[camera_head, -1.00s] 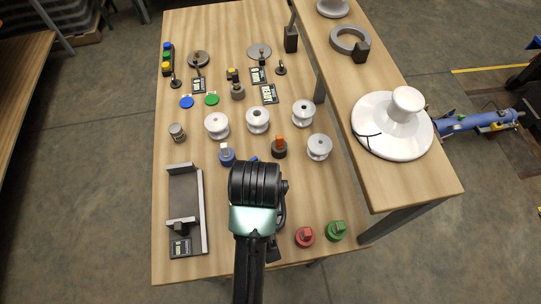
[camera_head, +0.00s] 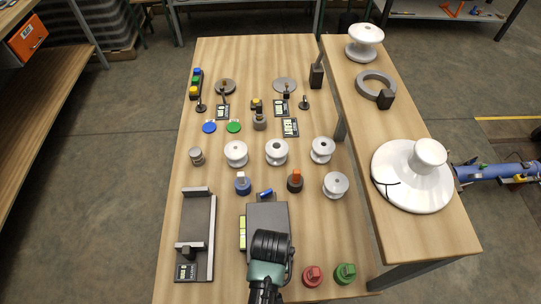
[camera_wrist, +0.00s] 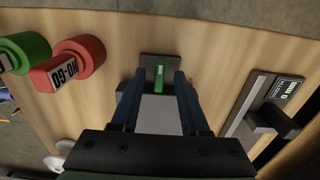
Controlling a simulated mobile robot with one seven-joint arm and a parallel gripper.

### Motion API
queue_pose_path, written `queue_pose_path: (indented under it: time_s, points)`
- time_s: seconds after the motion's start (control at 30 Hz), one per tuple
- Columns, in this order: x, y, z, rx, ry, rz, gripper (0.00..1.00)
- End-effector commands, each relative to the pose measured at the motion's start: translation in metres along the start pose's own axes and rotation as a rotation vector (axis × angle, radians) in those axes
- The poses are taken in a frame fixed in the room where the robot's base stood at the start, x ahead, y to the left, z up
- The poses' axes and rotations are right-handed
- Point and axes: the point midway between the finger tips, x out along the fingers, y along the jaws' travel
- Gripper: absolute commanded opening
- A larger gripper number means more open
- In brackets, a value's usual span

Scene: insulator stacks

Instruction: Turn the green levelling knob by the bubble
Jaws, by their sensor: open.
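A green bar-shaped piece (camera_wrist: 160,75), which looks like the green knob, stands on a small dark base in the wrist view. My gripper (camera_wrist: 159,82) is open, with one finger on each side of the green piece in that view; I cannot tell whether they touch it. A grey plate (camera_head: 270,215) lies at the front middle of the table, with a yellow-green bubble level (camera_head: 242,232) along its left edge and a blue knob (camera_head: 265,194) at its far edge. My wrist hides the plate's near part in the head view.
Red (camera_head: 312,276) and green (camera_head: 345,273) cylinders stand to the right; the red one reads NO-GO in the wrist view. A grey fixture with a display (camera_head: 187,271) lies to the left. White insulators (camera_head: 336,185) and small knobs stand behind.

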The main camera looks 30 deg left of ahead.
Motion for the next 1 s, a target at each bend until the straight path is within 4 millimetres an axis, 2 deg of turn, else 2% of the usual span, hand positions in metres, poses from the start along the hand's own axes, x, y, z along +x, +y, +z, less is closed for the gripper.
queue_pose_path:
  time_s: [0.27,0.5,1.0]
  points:
    - [0.0008,0.0001,-0.0005,0.0,0.001,0.0,0.43]
    - [0.0006,0.0001,-0.0005,0.0,0.001,0.0,0.0]
    - [-0.0008,0.0002,-0.0008,-0.03,0.002,0.0,0.0]
